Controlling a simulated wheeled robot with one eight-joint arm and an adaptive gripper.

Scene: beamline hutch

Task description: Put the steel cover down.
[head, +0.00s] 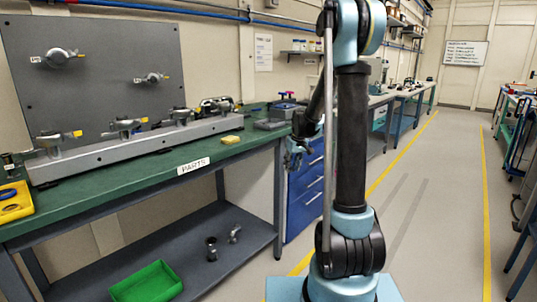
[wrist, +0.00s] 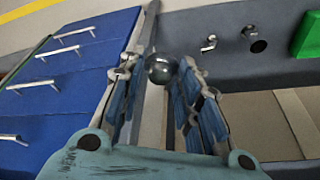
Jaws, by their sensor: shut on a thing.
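The steel cover (wrist: 161,68) is a small, round, dark shiny metal piece. In the wrist view it sits between the fingertips of my gripper (wrist: 160,72), which is shut on it. In the head view my gripper (head: 296,150) hangs in the air by the right end of the green bench, in front of the blue drawers. The cover is too small and too much hidden by the fingers to make out there. In the wrist view the drawers lie to the left of the cover and the lower shelf lies to the right.
A grey rail with valves stands behind. The lower shelf (head: 205,270) holds a green tray (head: 147,283), a dark cup (head: 211,248) and a small metal piece (head: 234,233).

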